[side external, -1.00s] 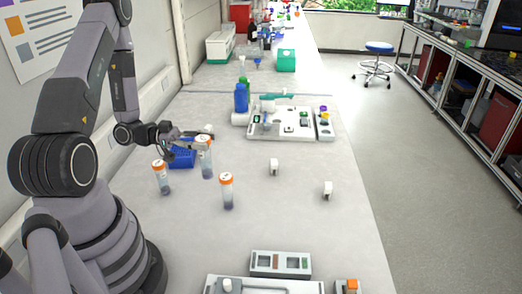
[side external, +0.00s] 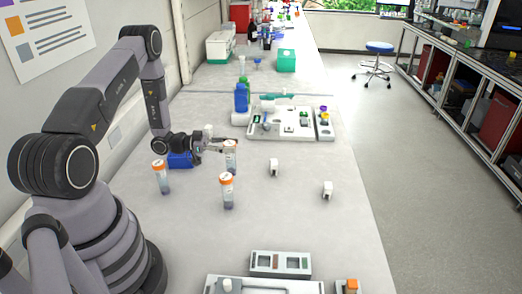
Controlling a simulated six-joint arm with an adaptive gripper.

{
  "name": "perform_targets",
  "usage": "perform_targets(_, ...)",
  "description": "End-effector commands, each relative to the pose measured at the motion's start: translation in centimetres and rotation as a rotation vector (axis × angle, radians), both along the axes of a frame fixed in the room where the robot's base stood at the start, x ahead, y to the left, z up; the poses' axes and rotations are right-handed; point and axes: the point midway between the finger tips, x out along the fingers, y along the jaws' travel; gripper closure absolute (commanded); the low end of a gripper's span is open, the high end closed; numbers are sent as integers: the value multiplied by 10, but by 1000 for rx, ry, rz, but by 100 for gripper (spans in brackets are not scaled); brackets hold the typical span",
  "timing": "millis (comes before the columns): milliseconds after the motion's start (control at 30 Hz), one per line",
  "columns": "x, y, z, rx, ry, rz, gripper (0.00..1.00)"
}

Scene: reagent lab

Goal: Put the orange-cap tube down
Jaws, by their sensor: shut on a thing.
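My gripper (side external: 226,146) is shut on an orange-cap tube (side external: 231,162), holding it upright near its top. The fingers partly hide its cap. I cannot tell whether the tube's bottom touches the bench. Another orange-cap tube (side external: 227,191) stands upright on the bench, in front of the held one in the picture. A third orange-cap tube (side external: 162,178) stands upright at the left, nearer my base.
A blue rack (side external: 180,160) sits just left of my gripper, partly behind my wrist. Two small white items (side external: 274,167) (side external: 327,190) stand to the right. A white tray with equipment (side external: 265,133) and a blue bottle (side external: 241,98) are behind. The bench right of the tubes is mostly clear.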

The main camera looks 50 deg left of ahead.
Motion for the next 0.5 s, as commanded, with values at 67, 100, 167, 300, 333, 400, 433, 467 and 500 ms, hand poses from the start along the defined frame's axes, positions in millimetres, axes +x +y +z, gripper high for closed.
perform_targets(67, 4, 1, -5, 1, -1, -1, 79)
perform_targets(100, 7, 2, -10, 0, 0, -1, 79)
perform_targets(167, 7, 2, -20, -1, 1, 1, 79)
perform_targets(300, 6, 2, -36, 0, 1, 1, 79)
perform_targets(333, 6, 2, -38, 1, 1, 1, 79)
perform_targets(400, 7, 2, -39, 3, 0, 1, 79)
perform_targets(433, 7, 2, -39, 3, 0, 1, 79)
perform_targets(467, 7, 2, -39, 3, 0, 1, 79)
perform_targets(500, 6, 2, -39, 3, 0, 1, 79)
